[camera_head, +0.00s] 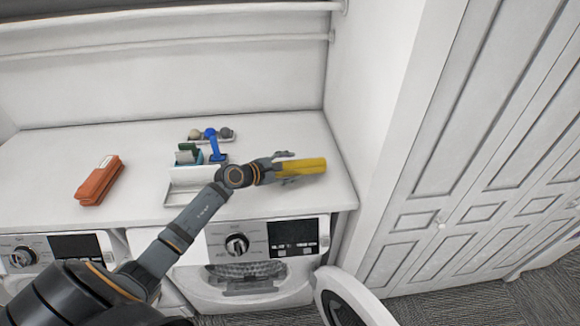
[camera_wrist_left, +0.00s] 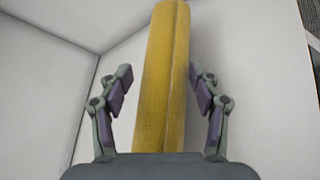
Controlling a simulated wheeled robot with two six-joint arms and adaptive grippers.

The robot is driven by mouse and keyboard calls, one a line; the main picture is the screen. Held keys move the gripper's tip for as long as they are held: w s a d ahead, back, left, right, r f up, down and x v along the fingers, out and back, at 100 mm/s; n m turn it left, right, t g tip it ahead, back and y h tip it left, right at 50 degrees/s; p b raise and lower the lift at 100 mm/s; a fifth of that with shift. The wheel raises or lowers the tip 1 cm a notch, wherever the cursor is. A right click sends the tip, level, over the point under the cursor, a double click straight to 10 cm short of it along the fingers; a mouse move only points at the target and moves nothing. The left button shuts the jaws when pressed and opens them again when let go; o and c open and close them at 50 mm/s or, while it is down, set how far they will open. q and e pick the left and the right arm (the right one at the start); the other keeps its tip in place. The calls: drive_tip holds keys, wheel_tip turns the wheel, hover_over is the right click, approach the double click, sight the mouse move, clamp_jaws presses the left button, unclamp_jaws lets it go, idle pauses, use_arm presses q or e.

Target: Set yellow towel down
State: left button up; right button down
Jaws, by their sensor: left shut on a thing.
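The yellow towel (camera_head: 308,166) is a folded, elongated bundle over the right end of the white countertop, near the side wall. My left gripper (camera_head: 287,167) reaches in over the counter and is shut on the towel. In the left wrist view the towel (camera_wrist_left: 165,60) runs lengthwise between the two fingers of my left gripper (camera_wrist_left: 163,85). Narrow gaps seem to show beside the fingers there. Whether the towel touches the counter is hard to tell. My right gripper is not in view.
An orange folded bundle (camera_head: 99,181) lies on the counter (camera_head: 140,150) at left. A white tray (camera_head: 184,187), a blue item (camera_head: 212,143) and small round objects stand mid-counter. Below, a washer door (camera_head: 345,300) hangs open. Bare counter shows around the towel.

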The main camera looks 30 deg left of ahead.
use_arm(q)
drive_tip(key=shift+f, duration=0.1)
drive_tip(key=o, duration=1.3)
drive_tip(key=shift+c, duration=0.2)
drive_tip(key=b+v, duration=0.1)
drive_tip(key=v, duration=0.7)
drive_tip(key=shift+d, duration=0.15)
drive_tip(key=p+v, duration=0.4)
drive_tip(key=p, duration=0.3)
drive_tip(key=shift+s+p, duration=0.1)
drive_tip(key=shift+p, duration=0.3)
